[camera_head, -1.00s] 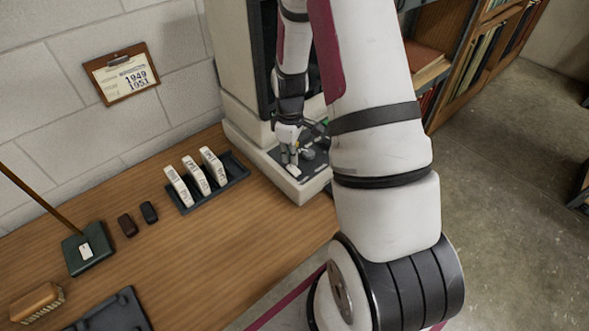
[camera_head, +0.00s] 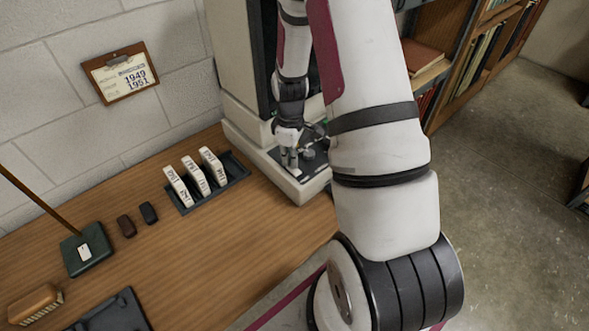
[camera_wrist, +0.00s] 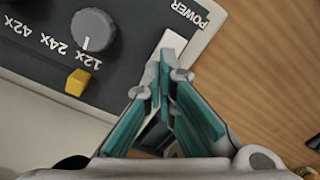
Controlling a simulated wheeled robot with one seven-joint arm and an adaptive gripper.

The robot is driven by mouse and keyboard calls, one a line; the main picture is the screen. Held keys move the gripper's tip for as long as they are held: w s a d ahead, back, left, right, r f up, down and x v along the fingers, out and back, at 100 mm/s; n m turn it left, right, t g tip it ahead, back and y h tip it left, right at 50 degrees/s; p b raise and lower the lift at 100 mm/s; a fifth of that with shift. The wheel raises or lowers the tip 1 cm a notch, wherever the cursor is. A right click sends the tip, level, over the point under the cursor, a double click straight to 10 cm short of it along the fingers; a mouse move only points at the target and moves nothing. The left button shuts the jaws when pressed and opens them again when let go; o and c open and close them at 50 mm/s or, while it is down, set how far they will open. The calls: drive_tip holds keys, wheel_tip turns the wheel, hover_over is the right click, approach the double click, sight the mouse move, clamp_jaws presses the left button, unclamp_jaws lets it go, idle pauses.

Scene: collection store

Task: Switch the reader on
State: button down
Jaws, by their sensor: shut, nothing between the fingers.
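The reader (camera_head: 235,125) is a tall pale cabinet with a dark front, standing at the back end of the wooden counter. Its low base carries a dark control panel (camera_wrist: 35,45). In the wrist view the panel shows a grey knob (camera_wrist: 92,30) with magnification marks, a yellow tab (camera_wrist: 77,82) and the word POWER. A pale switch (camera_wrist: 174,42) lies beside that word, partly hidden by my fingertips. My gripper (camera_wrist: 167,62) is shut and empty, its tips right at the near edge of the switch; I cannot tell whether they touch. My gripper (camera_head: 289,162) also shows over the panel in the head view.
A dark rack (camera_head: 240,170) with several white labelled boxes stands left of the reader. Two small dark blocks (camera_head: 127,226), a green-based stand (camera_head: 85,262) and a brush (camera_head: 35,303) lie further left. A bookshelf (camera_head: 480,60) is behind right. The counter's middle is clear.

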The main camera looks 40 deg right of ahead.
drive_tip(key=shift+f, duration=0.55)
idle(0.4)
drive_tip(key=shift+r+p, duration=1.5)
drive_tip(key=shift+r, duration=2)
drive_tip(key=shift+r, duration=0.1)
drive_tip(key=s+a+r+m+t, duration=0.15)
drive_tip(key=a+r, duration=0.35)
drive_tip(key=r, duration=0.6)
drive_tip(key=s+a+r+m+t, duration=0.1)
drive_tip(key=s+a+r+m, duration=0.3)
drive_tip(key=r, duration=0.7)
drive_tip(key=s+a+r+t, duration=0.1)
drive_tip(key=s+a+r, duration=0.3)
drive_tip(key=s, duration=0.3)
drive_tip(key=s+a+r+t, duration=0.2)
drive_tip(key=s+a+r, duration=0.3)
drive_tip(key=s+r, duration=0.1)
drive_tip(key=shift+s+m, duration=0.45)
drive_tip(key=shift+s, duration=0.25)
